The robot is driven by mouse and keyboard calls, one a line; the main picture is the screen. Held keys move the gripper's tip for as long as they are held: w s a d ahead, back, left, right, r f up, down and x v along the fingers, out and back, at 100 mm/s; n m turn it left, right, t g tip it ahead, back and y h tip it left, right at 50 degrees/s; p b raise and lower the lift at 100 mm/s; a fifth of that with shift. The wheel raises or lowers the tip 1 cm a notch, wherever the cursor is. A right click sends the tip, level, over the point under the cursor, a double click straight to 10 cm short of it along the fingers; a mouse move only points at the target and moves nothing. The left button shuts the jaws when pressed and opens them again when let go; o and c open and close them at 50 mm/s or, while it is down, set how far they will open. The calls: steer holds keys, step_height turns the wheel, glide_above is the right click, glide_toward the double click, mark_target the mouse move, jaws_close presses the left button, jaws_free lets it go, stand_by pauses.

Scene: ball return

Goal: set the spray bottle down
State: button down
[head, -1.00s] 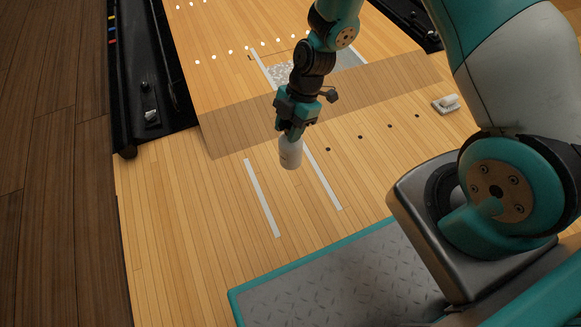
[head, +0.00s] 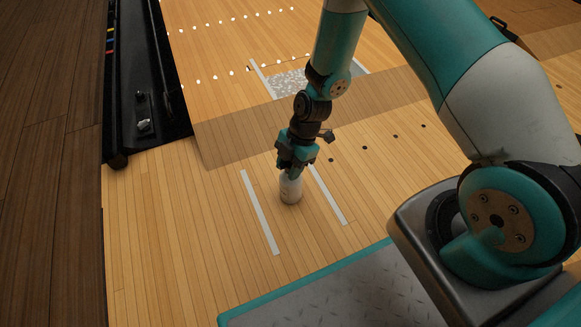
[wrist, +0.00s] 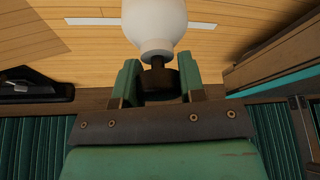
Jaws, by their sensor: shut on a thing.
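The white spray bottle (head: 290,188) is upright below my gripper (head: 291,173), between two pale strips on the wooden floor. Its base is at or very near the boards; I cannot tell if it touches. My gripper points down and is shut on the bottle's dark neck. In the wrist view the bottle's rounded white body (wrist: 153,25) shows past the teal fingers of my gripper (wrist: 158,82), with the dark neck between them. The bottle's top is hidden by the gripper.
The pale strips (head: 259,212) (head: 328,194) lie flat on either side of the bottle. A black gutter (head: 140,95) runs along the left. A speckled grey patch (head: 290,84) lies farther up the lane. The boards around the bottle are clear.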

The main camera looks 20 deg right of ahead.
steer(key=shift+f, duration=0.15)
steer(key=c, duration=0.7)
jaws_free()
